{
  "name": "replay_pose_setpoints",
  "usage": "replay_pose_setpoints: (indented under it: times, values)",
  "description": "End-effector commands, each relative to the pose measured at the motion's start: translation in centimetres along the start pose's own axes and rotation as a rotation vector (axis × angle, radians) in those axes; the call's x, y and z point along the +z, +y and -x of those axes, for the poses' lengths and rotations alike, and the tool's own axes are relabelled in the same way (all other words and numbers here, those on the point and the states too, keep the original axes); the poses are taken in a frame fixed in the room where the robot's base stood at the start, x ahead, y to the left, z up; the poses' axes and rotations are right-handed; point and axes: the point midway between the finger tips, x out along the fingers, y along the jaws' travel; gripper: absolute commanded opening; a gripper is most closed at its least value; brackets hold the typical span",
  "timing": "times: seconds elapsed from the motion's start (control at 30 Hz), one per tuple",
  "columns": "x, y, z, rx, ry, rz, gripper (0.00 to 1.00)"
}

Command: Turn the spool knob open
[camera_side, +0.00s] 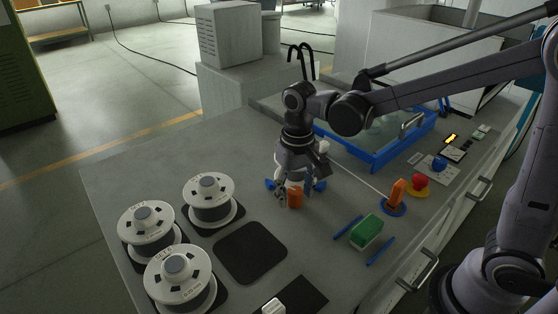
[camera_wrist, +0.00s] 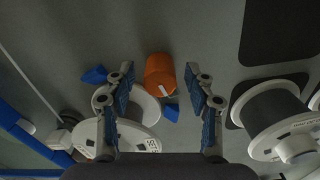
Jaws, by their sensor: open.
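An orange knob (camera_side: 295,198) with a white mark stands low over the grey bench, beside a white round spool-like part. In the wrist view the orange knob (camera_wrist: 160,72) lies between the tips of my two fingers, with a gap on each side. The white round part (camera_wrist: 140,137) lies below it in that picture, partly behind my left finger. My gripper (camera_side: 297,188) points down over the knob, and its blue-padded fingers (camera_wrist: 159,82) are spread and hold nothing. Where the knob joins the white part cannot be made out.
White spools (camera_side: 145,222) stand at the left of the bench, near an empty dark pad (camera_side: 250,252). To the right are an orange handle (camera_side: 396,192) on a blue base, a red button (camera_side: 420,181) and a green block (camera_side: 366,231). A blue-rimmed tray (camera_side: 384,160) lies behind.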

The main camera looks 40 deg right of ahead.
Motion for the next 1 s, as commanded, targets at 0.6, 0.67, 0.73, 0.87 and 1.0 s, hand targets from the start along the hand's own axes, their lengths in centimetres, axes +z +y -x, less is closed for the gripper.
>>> replay_pose_setpoints:
  times: [0.6, 0.67, 0.73, 0.87, 1.0]
  values:
    - [0.0, 0.0, 0.6, 0.0, 0.001, -0.582, 0.54]
    - [0.0, 0.0, 1.7, 0.0, 0.0, -0.578, 0.54]
    - [0.0, 0.0, 2.9, 0.0, 0.0, -0.577, 0.54]
    - [0.0, 0.0, 5.1, 0.0, 0.0, -0.576, 0.54]
    - [0.0, 0.0, 7.5, 0.0, 0.0, -0.575, 0.54]
